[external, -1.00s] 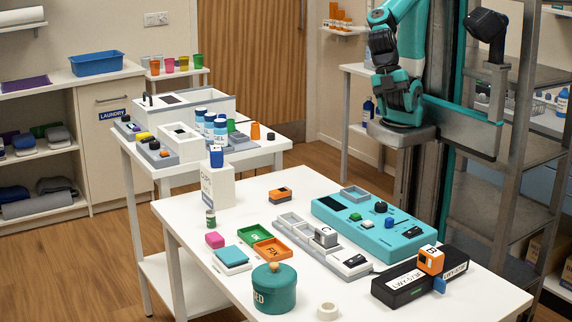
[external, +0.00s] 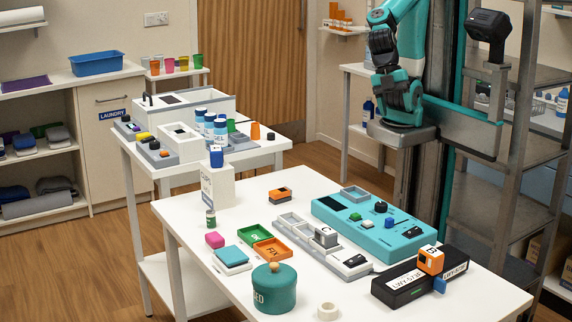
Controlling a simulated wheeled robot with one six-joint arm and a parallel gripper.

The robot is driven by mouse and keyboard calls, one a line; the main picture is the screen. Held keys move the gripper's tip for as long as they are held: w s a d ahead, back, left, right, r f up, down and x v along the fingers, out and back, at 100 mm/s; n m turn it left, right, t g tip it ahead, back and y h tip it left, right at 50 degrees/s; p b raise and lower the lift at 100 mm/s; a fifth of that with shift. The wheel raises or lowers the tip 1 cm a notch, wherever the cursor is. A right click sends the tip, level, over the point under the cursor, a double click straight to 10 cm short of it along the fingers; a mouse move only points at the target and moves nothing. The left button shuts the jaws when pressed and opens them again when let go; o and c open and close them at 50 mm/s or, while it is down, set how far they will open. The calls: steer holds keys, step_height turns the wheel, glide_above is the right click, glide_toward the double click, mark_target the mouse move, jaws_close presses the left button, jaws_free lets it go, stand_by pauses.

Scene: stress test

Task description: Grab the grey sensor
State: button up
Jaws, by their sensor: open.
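A small grey block marked C (external: 325,236), which looks like the grey sensor, sits in a compartment of the long light-grey tray (external: 291,219) on the white table. Its top and front face show, and nothing covers it from this side. My arm is folded upright behind the table, at the upper right of the view. I cannot make out my gripper; no jaws show, and nothing of mine is near the grey block.
A teal panel (external: 345,233) lies right behind the tray. Green (external: 254,233) and orange (external: 271,250) trays lie to its left. A black box (external: 405,285) with an orange block (external: 431,261) is at right. A teal lidded pot (external: 274,292) stands in front.

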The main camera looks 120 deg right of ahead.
steer(key=shift+o, duration=0.5)
steer(key=w+a+f+n+b, duration=0.1)
steer(key=w+f+n, duration=0.25)
steer(key=w, duration=0.65)
steer(key=w+a+f+n+b, duration=0.15)
steer(key=w+n, duration=0.25)
steer(key=w, duration=0.7)
steer(key=w+a+f+n, duration=0.1)
steer(key=w+f+n, duration=0.3)
steer(key=w, duration=0.6)
glide_toward(326, 229)
steer(key=shift+m, duration=0.25)
steer(key=x, duration=0.3)
steer(key=p+x, duration=0.1)
steer(key=x, duration=0.1)
steer(key=shift+w+f, duration=0.1)
steer(key=shift+w, duration=0.3)
steer(key=shift+s+p+x, duration=0.2)
steer(key=shift+p+x, duration=0.1)
steer(key=shift+x, duration=1)
steer(key=shift+s+p+x, duration=0.15)
steer(key=shift+p+x, duration=0.15)
steer(key=shift+x, duration=1.05)
steer(key=c, duration=1.1)
steer(key=shift+o, duration=0.2)
